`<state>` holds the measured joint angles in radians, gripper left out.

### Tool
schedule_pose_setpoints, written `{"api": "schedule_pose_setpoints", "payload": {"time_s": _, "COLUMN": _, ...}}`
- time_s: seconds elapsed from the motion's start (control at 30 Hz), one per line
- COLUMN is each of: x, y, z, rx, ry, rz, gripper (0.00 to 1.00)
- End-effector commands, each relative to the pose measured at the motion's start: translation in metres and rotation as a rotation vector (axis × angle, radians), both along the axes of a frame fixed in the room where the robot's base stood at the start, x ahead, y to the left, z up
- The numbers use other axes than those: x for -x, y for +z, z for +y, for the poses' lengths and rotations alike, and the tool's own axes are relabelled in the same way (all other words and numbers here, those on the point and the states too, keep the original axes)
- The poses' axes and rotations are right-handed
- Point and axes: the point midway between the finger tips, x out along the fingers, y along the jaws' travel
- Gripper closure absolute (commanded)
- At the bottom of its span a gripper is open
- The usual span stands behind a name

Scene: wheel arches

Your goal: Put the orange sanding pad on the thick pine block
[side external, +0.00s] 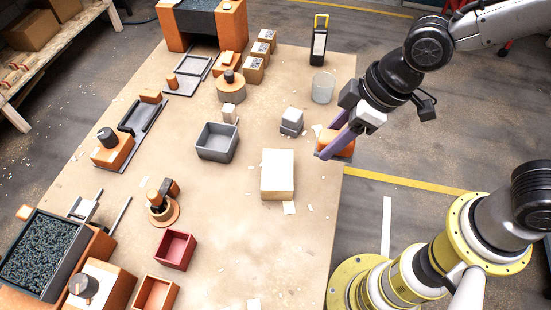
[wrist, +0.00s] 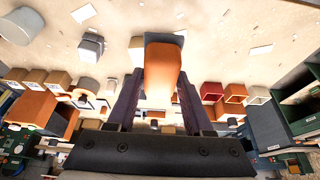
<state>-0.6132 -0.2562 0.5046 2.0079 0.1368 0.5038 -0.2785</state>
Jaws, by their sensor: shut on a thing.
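The orange sanding pad (side external: 338,141) is between my gripper's fingers (side external: 329,148), near the table's right edge in the side view. In the wrist view the pad (wrist: 162,70) sits between the two dark fingers (wrist: 158,95), with a grey face at its far end. My gripper is shut on it. The thick pine block (side external: 277,174) is a pale, upright-sided block on the table, left of and nearer than my gripper in the side view. In the wrist view a pale block (wrist: 136,48), probably this one, is partly hidden behind the pad.
A small grey-and-white block (side external: 291,122) and a clear cup (side external: 323,87) stand near my gripper. A grey bin (side external: 217,142) lies left of the pine block. A red bin (side external: 175,248) is at the front left. Bare table and scattered scraps surround the pine block.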

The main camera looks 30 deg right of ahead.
Motion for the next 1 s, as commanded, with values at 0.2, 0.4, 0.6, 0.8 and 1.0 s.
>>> {"api": "schedule_pose_setpoints", "payload": {"time_s": 0.2, "x": -0.039, "y": -0.022, "z": 0.030, "rx": 0.001, "ry": 0.001, "rz": 0.002, "gripper": 1.00}}
{"api": "schedule_pose_setpoints", "payload": {"time_s": 0.4, "x": -0.064, "y": -0.055, "z": 0.050, "rx": 0.002, "ry": 0.001, "rz": 0.003, "gripper": 1.00}}
{"api": "schedule_pose_setpoints", "payload": {"time_s": 0.6, "x": -0.079, "y": -0.076, "z": 0.061, "rx": 0.000, "ry": 0.002, "rz": -0.001, "gripper": 1.00}}
{"api": "schedule_pose_setpoints", "payload": {"time_s": 0.8, "x": -0.085, "y": -0.085, "z": 0.066, "rx": 0.001, "ry": 0.002, "rz": -0.001, "gripper": 1.00}}
{"api": "schedule_pose_setpoints", "payload": {"time_s": 1.0, "x": -0.085, "y": -0.111, "z": 0.066, "rx": 0.000, "ry": 0.000, "rz": 0.001, "gripper": 1.00}}
